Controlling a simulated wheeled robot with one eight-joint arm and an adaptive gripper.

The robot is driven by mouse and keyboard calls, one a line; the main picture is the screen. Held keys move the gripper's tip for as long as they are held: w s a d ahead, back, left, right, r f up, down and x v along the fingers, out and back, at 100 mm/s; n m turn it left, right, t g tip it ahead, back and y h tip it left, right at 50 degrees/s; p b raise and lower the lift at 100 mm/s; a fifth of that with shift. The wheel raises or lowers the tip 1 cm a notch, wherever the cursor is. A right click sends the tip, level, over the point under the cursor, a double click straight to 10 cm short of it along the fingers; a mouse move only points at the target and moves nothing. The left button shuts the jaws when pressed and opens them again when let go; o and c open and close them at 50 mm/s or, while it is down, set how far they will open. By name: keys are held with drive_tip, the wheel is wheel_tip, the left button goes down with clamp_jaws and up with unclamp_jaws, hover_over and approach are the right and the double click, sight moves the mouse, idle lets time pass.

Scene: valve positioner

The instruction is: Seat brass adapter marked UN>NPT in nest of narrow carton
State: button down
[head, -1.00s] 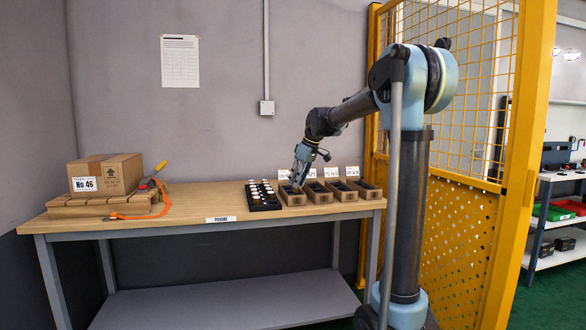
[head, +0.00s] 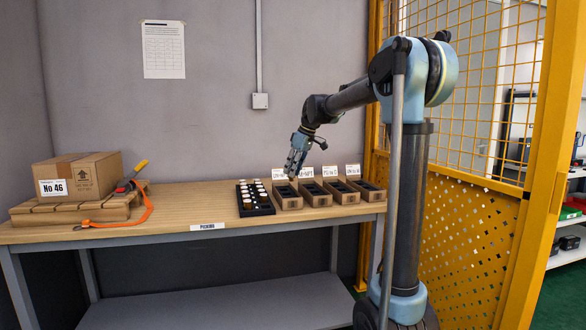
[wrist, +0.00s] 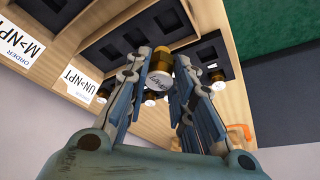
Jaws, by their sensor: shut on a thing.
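My gripper (wrist: 158,90) is shut on a brass adapter (wrist: 159,64) with a white marked cap; only part of its marking, ending in NPT, can be read. In the head view my gripper (head: 291,174) hangs above the back of the leftmost carton (head: 288,203). In the wrist view the held adapter hangs over cartons with black, square-holed nests (wrist: 180,47), and my fingers hide part of them. A card reading UN>NPT (wrist: 74,80) stands by one carton. I cannot tell whether the adapter touches the nest.
Several cartons with cards stand in a row, another being the right one (head: 370,196). A black tray (head: 244,211) of capped adapters is left of them. A box marked No 46 (head: 82,178) and an orange strap tool (head: 125,185) lie far left. The middle bench is clear.

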drive_tip(key=f, duration=0.4)
drive_tip(key=shift+s+a, duration=0.1)
drive_tip(key=shift+a, duration=0.15)
drive_tip(key=shift+f, duration=1.2)
drive_tip(key=shift+s+d+f, duration=0.1)
drive_tip(key=shift+f, duration=0.8)
idle(1.2)
drive_tip(key=c, duration=1.3)
unclamp_jaws()
drive_tip(key=v, duration=1.1)
drive_tip(key=s+d+f+m, duration=0.35)
drive_tip(key=s+d, duration=0.35)
drive_tip(key=s, duration=0.4)
drive_tip(key=s+d+f+m+h, duration=0.2)
drive_tip(key=s+d+f+m, duration=0.2)
drive_tip(key=s+f, duration=0.8)
drive_tip(key=s+d+f+m+h, duration=0.1)
drive_tip(key=s+d+f+m, duration=0.3)
drive_tip(key=s+d+f, duration=0.4)
drive_tip(key=s+f, duration=0.4)
drive_tip(key=s, duration=0.3)
drive_tip(key=shift+s+d+f+h, duration=0.2)
drive_tip(key=shift+d+f+h, duration=0.15)
drive_tip(key=shift+f+h, duration=0.05)
